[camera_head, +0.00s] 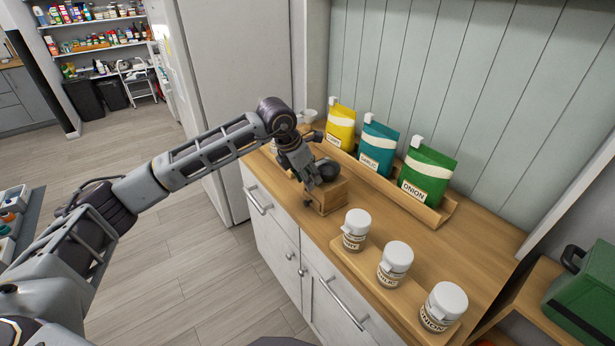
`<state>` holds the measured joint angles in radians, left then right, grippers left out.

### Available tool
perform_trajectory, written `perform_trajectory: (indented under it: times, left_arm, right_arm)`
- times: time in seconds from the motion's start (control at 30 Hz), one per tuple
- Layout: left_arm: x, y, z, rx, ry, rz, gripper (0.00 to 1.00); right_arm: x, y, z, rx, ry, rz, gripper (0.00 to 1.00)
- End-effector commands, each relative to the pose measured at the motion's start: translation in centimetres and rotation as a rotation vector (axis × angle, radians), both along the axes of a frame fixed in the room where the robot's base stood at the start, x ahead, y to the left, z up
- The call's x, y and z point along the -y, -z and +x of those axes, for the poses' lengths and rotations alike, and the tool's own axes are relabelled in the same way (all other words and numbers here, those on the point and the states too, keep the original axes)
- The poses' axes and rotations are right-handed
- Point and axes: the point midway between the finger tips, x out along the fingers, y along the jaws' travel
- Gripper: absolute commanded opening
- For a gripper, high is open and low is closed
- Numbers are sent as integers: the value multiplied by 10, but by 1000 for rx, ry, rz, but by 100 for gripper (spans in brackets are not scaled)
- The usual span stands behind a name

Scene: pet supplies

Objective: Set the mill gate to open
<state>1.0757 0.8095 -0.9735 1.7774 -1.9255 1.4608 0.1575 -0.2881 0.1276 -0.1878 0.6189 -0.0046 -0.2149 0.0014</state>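A small wooden box (328,199), which looks like the mill, stands near the front edge of the wooden counter. A dark rounded part shows at its top, and a small dark knob (307,203) sticks out low on its left side. My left gripper (309,181) reaches down from the left over the box's left side, close to or touching it. The fingers overlap the box and dark part, so I cannot tell whether they are open or shut. The gate and its setting cannot be made out. My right gripper is not in view.
Yellow (341,126), teal (378,149) and green (427,175) pouches stand in a wooden rack behind the box. White-capped jars (355,230), (394,265), (443,307) stand on a board (364,265) at the front. Bare counter lies between rack and jars.

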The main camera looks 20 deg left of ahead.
Motion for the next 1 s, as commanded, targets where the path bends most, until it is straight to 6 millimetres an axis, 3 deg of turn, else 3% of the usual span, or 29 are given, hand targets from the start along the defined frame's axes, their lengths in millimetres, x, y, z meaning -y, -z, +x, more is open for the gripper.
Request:
perform_trajectory:
  times: [0.17,0.6,1.0]
  left_arm:
    - [0,0,1,2,0,-1,0]
    - [0,-1,0,6,0,-4,0]
    - [-17,1,-21,3,-1,-2,0]
  right_arm:
    - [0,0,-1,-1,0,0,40]
    - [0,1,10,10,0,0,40]
    - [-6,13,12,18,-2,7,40]
